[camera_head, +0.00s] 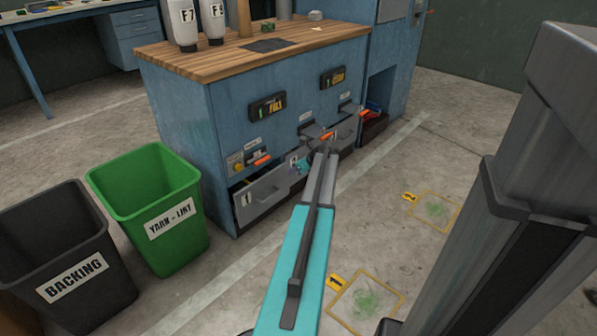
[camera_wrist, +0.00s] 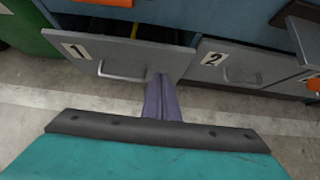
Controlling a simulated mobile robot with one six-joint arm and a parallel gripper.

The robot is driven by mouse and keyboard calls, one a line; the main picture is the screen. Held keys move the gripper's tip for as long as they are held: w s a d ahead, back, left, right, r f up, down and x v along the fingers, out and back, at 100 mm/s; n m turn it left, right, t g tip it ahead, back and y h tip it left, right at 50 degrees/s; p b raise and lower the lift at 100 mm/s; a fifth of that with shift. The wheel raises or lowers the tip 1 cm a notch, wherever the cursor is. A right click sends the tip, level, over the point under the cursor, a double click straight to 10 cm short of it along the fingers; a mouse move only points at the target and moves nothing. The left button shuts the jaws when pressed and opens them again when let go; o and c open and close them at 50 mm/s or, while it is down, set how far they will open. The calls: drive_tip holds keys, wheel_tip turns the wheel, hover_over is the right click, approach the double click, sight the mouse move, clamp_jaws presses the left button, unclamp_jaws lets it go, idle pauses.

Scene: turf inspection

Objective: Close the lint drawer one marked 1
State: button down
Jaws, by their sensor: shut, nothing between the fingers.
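Lint drawer one (camera_head: 268,192), a grey front marked 1 with a bar handle, stands pulled out at the lower left of the blue cabinet. In the wrist view its front (camera_wrist: 112,55) fills the upper left, with a dark gap behind its top edge. My gripper (camera_wrist: 160,80) is shut and empty, its fingertips at the right part of that front, right of the handle; I cannot tell if they touch. In the head view my arm and wrist largely hide the fingers.
Drawer 2 (camera_wrist: 248,67) is just right of drawer one. A green yarn-lint bin (camera_head: 150,205) and a black backing bin (camera_head: 70,255) stand left of the cabinet. Orange-handled parts (camera_head: 262,160) jut out above the drawers. The floor in front has marked squares (camera_head: 366,300).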

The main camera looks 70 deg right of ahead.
sight(279, 170)
drive_tip(key=shift+w+d+f+b, duration=0.4)
drive_tip(key=shift+w+b, duration=0.1)
drive_tip(key=shift+w, duration=0.4)
drive_tip(key=shift+w+d+f+b, duration=0.3)
drive_tip(key=shift+w+b, duration=0.2)
drive_tip(key=shift+w, duration=0.45)
drive_tip(key=shift+w+d+f+b, duration=0.3)
drive_tip(key=shift+w+d+b, duration=0.2)
drive_tip(key=shift+w, duration=0.4)
drive_tip(key=shift+w, duration=0.15)
drive_tip(key=shift+w+d+p, duration=0.25)
drive_tip(key=shift+w+p, duration=0.35)
drive_tip(key=shift+w+d+p, duration=0.25)
drive_tip(key=shift+w+p, duration=0.4)
drive_tip(key=shift+w+d+p, duration=0.25)
drive_tip(key=shift+w+p, duration=0.35)
drive_tip(key=shift+w+r, duration=0.1)
drive_tip(key=shift+a, duration=0.1)
